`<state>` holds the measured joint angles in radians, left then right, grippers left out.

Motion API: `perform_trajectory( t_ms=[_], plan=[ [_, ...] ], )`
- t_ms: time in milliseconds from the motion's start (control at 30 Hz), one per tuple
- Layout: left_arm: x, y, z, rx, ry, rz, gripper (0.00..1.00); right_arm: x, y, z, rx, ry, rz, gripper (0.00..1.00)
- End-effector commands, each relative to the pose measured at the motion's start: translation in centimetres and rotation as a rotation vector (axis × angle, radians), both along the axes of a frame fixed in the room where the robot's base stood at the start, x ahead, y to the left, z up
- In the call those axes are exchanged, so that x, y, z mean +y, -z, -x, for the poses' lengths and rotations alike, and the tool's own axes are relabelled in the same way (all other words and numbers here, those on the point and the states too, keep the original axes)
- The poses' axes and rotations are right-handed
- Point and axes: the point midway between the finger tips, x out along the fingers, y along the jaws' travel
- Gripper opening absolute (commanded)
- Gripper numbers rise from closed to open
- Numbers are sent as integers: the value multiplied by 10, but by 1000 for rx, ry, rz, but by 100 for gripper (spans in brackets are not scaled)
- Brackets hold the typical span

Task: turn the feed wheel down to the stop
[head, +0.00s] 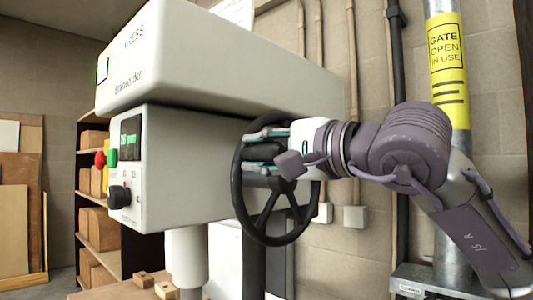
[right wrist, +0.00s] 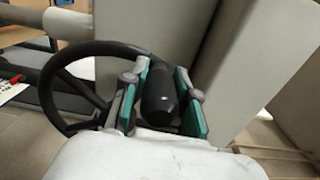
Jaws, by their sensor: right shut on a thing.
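The feed wheel (head: 238,192) is a black spoked handwheel on the right side of the white press (head: 185,165). My right gripper (head: 262,150) is at the upper part of the wheel and shut on its black handle (head: 259,151). In the right wrist view the green-padded fingers (right wrist: 158,102) stand on both sides of the dark handle (right wrist: 160,92), and the wheel rim (right wrist: 48,85) curves away to the left. The stop cannot be made out. My left gripper is not in view.
The press front has a green display (head: 130,138), a red button (head: 100,159), a green button and a black knob (head: 119,197). Wooden blocks (head: 143,279) lie below. A grey post with a yellow sign (head: 446,48) stands behind my right arm. Shelves with boxes (head: 98,228) stand at left.

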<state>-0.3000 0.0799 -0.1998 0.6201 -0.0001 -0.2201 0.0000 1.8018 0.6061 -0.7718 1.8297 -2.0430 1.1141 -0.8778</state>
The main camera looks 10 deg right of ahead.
Motion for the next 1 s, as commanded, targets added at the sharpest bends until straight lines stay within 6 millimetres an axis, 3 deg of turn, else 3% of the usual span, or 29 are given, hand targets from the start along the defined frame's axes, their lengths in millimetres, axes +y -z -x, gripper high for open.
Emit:
perform_trajectory(
  t_ms=[33, 233, 933, 967, 1000],
  plan=[
    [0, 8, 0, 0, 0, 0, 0, 3, 11, 1, -10, -3, 29, 0],
    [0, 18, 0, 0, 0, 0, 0, 6, 22, 3, -25, -4, 49, 0],
    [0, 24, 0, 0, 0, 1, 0, 8, 31, 3, -15, -4, 52, 0],
    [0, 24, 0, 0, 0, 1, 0, 8, 31, 3, -16, -4, 52, 34],
    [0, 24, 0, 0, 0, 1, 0, 8, 31, 3, -16, -5, 52, 40]
  ],
)
